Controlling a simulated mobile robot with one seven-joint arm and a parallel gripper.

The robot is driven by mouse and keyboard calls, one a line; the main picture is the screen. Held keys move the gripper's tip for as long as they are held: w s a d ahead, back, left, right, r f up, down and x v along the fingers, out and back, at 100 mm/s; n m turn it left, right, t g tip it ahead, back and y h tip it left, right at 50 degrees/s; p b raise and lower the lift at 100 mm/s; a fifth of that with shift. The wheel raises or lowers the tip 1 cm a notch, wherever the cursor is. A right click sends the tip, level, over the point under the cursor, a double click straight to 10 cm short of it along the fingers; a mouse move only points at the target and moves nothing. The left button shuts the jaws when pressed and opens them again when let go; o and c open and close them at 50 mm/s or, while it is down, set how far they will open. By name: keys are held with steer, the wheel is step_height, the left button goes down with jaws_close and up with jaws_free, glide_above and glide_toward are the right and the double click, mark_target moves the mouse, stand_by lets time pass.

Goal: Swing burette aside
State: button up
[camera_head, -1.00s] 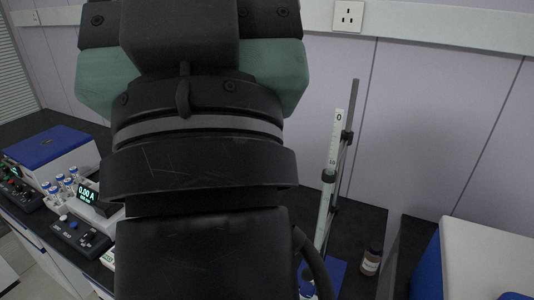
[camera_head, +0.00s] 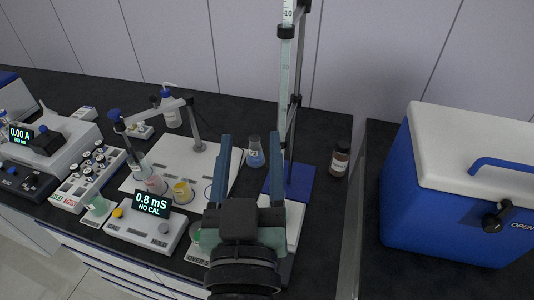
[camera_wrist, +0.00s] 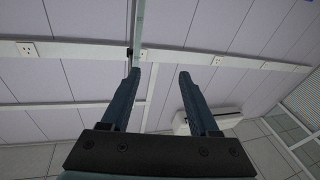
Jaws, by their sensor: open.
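The burette (camera_head: 285,75) is a clear graduated tube held upright on a stand rod (camera_head: 299,90) above a blue base plate (camera_head: 299,184) in the head view. In the wrist view, the tube (camera_wrist: 138,28) rises near the left finger's tip. My gripper (camera_head: 239,140) is open and empty, with its two blue-grey fingers pointing toward the back wall, left of the burette. The fingers also show apart in the wrist view (camera_wrist: 160,72). I cannot tell whether the left finger touches the tube. The burette's lower end is partly hidden.
A brown bottle (camera_head: 340,160) is right of the stand. A conductivity meter (camera_head: 150,228), beakers and a probe arm fill the left. A blue cool box (camera_head: 455,200) stands at the right.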

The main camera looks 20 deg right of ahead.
step_height(320, 180, down, 10)
steer(key=s+d+g+b, duration=0.2)
steer(key=s, duration=0.1)
steer(key=shift+h, duration=0.3)
steer(key=p+x, duration=0.1)
steer(key=x, duration=0.4)
steer(key=p+x, duration=0.2)
steer(key=x, duration=0.4)
steer(key=shift+w+a+r, duration=0.1)
steer(key=shift+w+a, duration=0.05)
steer(key=shift+w, duration=0.05)
steer(key=shift+x, duration=0.8)
steer(key=c, duration=0.9)
jaws_close()
steer(key=shift+a, duration=0.1)
